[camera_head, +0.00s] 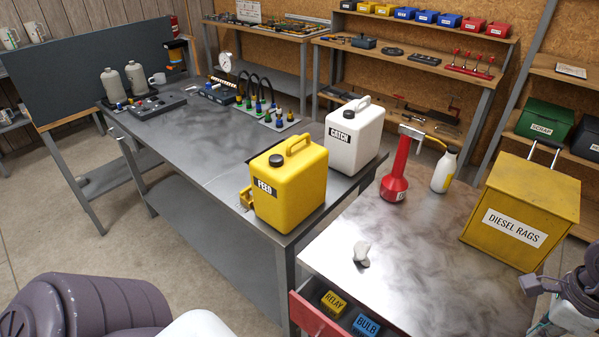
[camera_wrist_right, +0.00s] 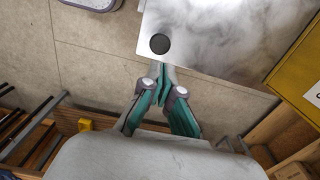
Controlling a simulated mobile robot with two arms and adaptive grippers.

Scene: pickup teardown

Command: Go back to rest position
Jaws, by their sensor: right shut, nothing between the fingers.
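My right gripper (camera_wrist_right: 161,76) shows in the right wrist view with its teal fingers together and nothing between them. It is over the floor, by a corner of the shiny metal worktop (camera_wrist_right: 205,28). A round black disc (camera_wrist_right: 160,43) shows near that corner, just beyond the fingertips. In the head view, part of my right arm shows at the right edge, beside the metal worktop (camera_head: 400,250) and below the yellow DIESEL RAGS bin (camera_head: 520,210). My left gripper is not in view; only a purple-grey part of me shows at the lower left.
An open red drawer (camera_head: 312,312) holds a yellow RELAY box (camera_head: 333,302) and a blue BULB box (camera_head: 366,325). FEED (camera_head: 290,190) and CATCH (camera_head: 352,137) canisters stand on the bench.

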